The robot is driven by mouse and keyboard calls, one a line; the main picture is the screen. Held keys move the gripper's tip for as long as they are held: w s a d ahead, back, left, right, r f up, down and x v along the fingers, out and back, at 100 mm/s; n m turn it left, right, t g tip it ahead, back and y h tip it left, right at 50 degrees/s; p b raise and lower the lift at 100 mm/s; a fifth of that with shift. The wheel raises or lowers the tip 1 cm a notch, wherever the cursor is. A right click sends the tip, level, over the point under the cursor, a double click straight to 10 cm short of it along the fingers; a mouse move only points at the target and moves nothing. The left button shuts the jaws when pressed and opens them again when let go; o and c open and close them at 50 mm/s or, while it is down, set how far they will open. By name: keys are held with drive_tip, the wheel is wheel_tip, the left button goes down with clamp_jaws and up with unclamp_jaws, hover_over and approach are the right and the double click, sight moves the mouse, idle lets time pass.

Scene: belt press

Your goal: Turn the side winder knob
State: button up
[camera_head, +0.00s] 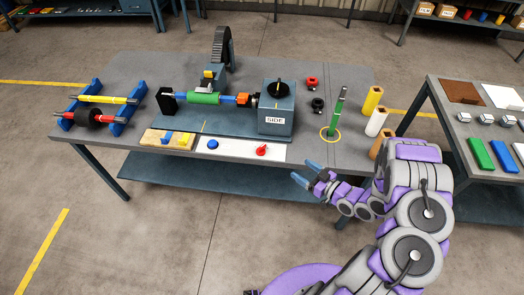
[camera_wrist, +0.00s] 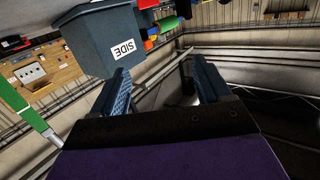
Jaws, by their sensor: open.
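The side winder is a blue-grey box (camera_head: 277,119) labelled SIDE at the right end of the bench rig. Its black knob (camera_head: 277,89) sits on top with a pointer or handle. My gripper (camera_head: 303,173) is open and empty, in front of the bench's front edge, below and to the right of the box and apart from it. In the wrist view the box (camera_wrist: 95,45) appears upside down, ahead and left of my open fingers (camera_wrist: 158,66). I cannot make out the knob in that view.
Several coloured cylinders (camera_head: 376,122) stand near my arm. A white panel with a red knob (camera_head: 262,150) lies in front of the box.

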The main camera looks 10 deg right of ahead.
drive_tip(key=w+a+f+y+b, duration=0.1)
drive_tip(key=w+a+f+b, duration=0.1)
drive_tip(key=w+f, duration=0.4)
drive_tip(key=n, duration=0.1)
approach(263, 148)
drive_tip(key=shift+t, duration=0.3)
drive_tip(key=x, duration=0.7)
drive_tip(key=b+x, duration=0.1)
drive_tip(key=x, duration=0.2)
drive_tip(key=shift+w+a+f, duration=0.2)
drive_tip(key=shift+a+f, duration=0.15)
drive_tip(key=shift+c, duration=0.4)
